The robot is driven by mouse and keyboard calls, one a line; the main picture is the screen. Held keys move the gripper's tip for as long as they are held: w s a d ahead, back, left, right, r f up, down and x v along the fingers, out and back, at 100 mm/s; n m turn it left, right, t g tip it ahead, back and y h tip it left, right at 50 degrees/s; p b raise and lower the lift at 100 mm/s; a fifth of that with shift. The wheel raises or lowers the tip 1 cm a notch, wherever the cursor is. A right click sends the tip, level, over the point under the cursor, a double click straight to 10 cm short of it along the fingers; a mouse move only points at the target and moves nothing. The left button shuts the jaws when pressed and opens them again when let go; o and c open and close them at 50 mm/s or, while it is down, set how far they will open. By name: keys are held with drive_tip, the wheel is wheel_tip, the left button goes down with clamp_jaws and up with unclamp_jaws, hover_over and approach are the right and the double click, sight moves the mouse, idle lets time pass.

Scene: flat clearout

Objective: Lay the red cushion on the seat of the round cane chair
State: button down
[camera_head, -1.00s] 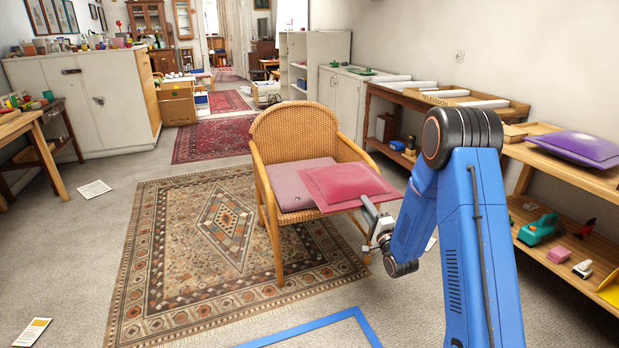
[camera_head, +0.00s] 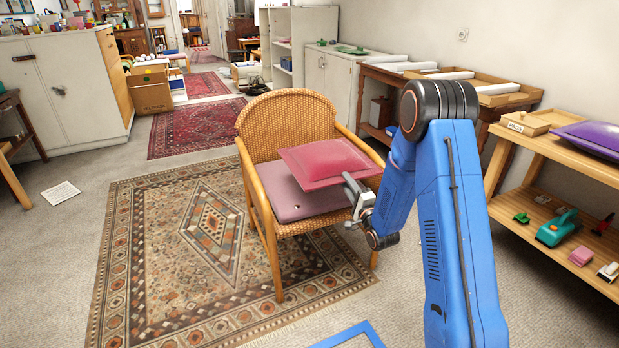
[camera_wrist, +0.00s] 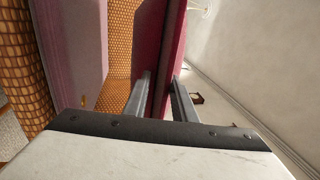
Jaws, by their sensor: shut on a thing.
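The red cushion (camera_head: 322,163) is held level by its near right edge in my gripper (camera_head: 354,190), which is shut on it. The round cane chair (camera_head: 285,118) stands on the patterned rug, facing me. A mauve pad (camera_head: 288,199) lies on its seat. In the head view the red cushion is over the seat's right part, above the pad. In the wrist view the red cushion (camera_wrist: 172,45) runs between my fingers (camera_wrist: 156,97), with a gap between it and the mauve pad (camera_wrist: 75,40). The cushion hides part of the seat and backrest.
The chair's curved armrests (camera_head: 255,190) flank the seat. A wooden shelf unit (camera_head: 560,170) with a purple cushion (camera_head: 595,137) stands at the right. A pale cabinet (camera_head: 70,90) is at the left. The patterned rug (camera_head: 170,260) has free room left of the chair.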

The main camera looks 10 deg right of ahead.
wheel_tip(320, 180, down, 10)
drive_tip(key=shift+w, duration=0.2)
idle(0.5)
drive_tip(key=shift+a, duration=0.1)
drive_tip(key=c, duration=1.3)
unclamp_jaws()
drive_tip(key=shift+c, duration=0.2)
drive_tip(key=shift+r, duration=0.1)
